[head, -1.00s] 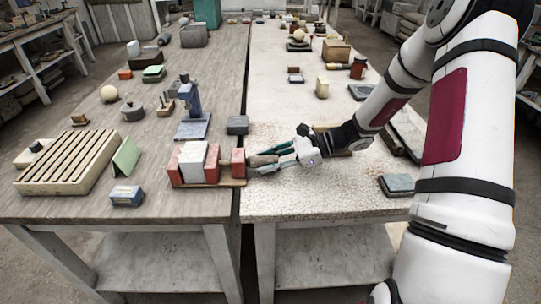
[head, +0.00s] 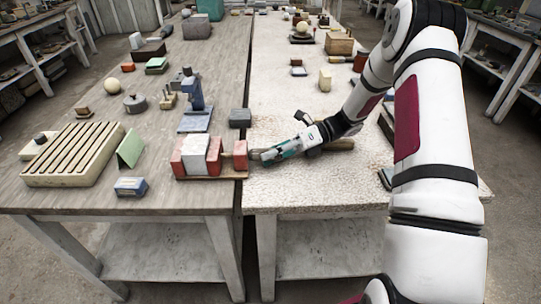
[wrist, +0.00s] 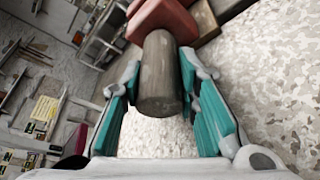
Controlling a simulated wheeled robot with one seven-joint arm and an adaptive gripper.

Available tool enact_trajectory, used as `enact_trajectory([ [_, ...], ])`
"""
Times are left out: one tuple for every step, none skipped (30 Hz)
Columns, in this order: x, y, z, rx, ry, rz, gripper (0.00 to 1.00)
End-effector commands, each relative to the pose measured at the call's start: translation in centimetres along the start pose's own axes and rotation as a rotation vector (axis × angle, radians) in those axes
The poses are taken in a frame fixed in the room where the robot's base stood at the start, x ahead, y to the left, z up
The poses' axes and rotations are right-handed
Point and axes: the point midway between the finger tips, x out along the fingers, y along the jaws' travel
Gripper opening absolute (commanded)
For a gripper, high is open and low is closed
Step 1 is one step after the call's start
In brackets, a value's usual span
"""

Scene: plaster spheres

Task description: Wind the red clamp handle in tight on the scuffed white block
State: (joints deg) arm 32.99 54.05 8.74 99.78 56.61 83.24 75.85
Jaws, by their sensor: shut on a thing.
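The red clamp (head: 241,155) stands at the front right edge of the left table. The scuffed white block (head: 197,152) sits between its red jaws, and the right inner jaw looks close against it; contact is too small to tell. A red end block stands apart at the right, with the worn grey-brown handle (wrist: 157,75) sticking out from it. My gripper (head: 262,155) reaches in from the right, shut on the handle. In the wrist view its teal fingers (wrist: 165,100) flank the handle, which points towards the camera. The screw is mostly hidden.
A slatted cream rack (head: 72,155), a green wedge (head: 131,148) and a blue-grey block (head: 131,187) lie left of the clamp. A blue stand (head: 195,122) and a dark block (head: 240,117) stand behind it. A gap separates the two tables.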

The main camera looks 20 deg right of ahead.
Motion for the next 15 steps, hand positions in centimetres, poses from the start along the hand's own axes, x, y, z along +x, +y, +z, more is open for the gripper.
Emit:
enact_trajectory([
  [0.10,-0.08,-0.10,0.032,0.001,0.017,0.01],
  [0.08,-0.09,-0.10,0.052,0.001,0.024,0.01],
  [0.07,-0.06,-0.08,0.077,0.000,0.035,0.01],
  [0.06,-0.06,-0.09,0.094,0.000,0.041,0.01],
  [0.06,-0.06,-0.09,0.111,0.000,0.047,0.01],
  [0.06,-0.04,-0.08,0.132,-0.001,0.056,0.01],
  [0.06,-0.02,-0.08,0.145,-0.001,0.062,0.01],
  [0.06,-0.03,-0.07,0.159,-0.001,0.067,0.01],
  [0.07,-0.03,-0.07,0.174,-0.002,0.072,0.01],
  [0.07,-0.02,-0.06,0.184,-0.002,0.077,0.01],
  [0.07,-0.01,-0.05,0.195,-0.002,0.081,0.01],
  [0.06,0.01,-0.03,0.205,-0.003,0.086,0.01],
  [0.06,0.01,-0.03,0.212,-0.003,0.089,0.01],
  [0.06,0.01,-0.02,0.219,-0.003,0.091,0.01],
  [0.06,0.02,-0.01,0.227,-0.003,0.094,0.01],
])
